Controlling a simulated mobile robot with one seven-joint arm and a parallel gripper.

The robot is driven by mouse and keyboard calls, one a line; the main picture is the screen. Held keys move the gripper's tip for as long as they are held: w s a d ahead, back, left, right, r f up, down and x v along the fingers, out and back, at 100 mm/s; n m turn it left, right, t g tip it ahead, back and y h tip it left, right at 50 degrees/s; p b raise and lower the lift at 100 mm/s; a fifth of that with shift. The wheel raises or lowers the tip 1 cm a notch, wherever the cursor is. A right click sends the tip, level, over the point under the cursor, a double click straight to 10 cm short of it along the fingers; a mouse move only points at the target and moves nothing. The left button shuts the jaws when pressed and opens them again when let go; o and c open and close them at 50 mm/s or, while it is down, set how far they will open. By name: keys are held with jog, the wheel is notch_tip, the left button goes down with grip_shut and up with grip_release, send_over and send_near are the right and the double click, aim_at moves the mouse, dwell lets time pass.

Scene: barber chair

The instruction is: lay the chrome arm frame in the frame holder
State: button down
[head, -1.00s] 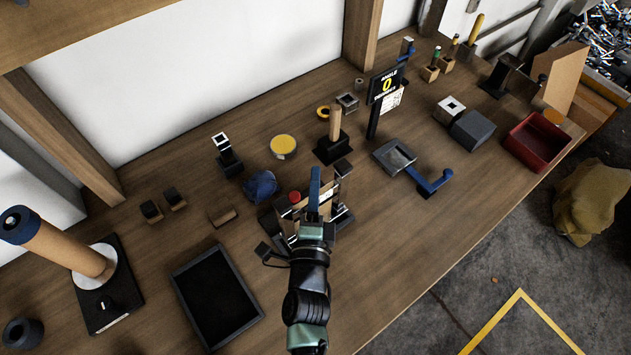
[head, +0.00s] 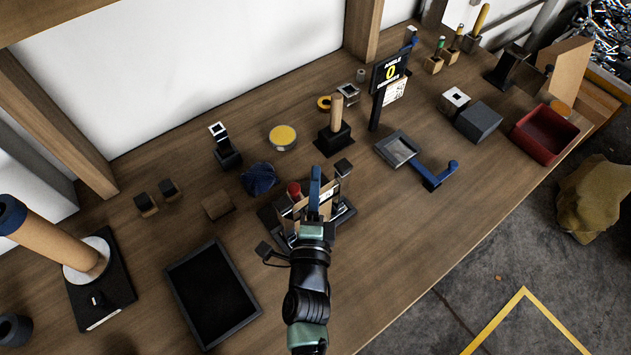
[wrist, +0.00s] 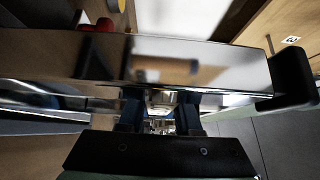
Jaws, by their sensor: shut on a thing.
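My gripper (head: 315,190) is shut on the chrome arm frame (head: 328,198), over the middle of the bench. In the wrist view the frame (wrist: 190,62) is a wide, mirror-bright bar lying across the fingers (wrist: 160,108), with a black pad (wrist: 293,75) at its right end. In the head view my gripper and arm hide part of the frame. A black fixture (head: 346,217) with a red knob (head: 293,189) sits under and beside the gripper. I cannot tell if it is the frame holder, or whether the frame touches it.
A black tray (head: 172,279) lies left of my arm. A blue faceted object (head: 259,178), a yellow-topped tin (head: 282,137) and a wooden-handled block (head: 337,120) stand behind. The angle display (head: 390,72) and blue-handled tool (head: 432,174) are right. Bare bench lies front right.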

jog(key=shift+r, duration=0.15)
jog(key=c, duration=0.5)
grip_release()
jog(key=shift+s+a+b, duration=0.15)
jog(key=shift+s+b, duration=0.1)
jog(key=shift+s, duration=1.9)
jog(key=shift+s+a+b, duration=0.15)
jog(key=shift+s+b, duration=0.15)
jog(key=shift+s, duration=1.85)
jog(key=shift+s+a+b, duration=0.15)
jog(key=shift+s+b, duration=0.1)
jog(key=shift+s, duration=1.9)
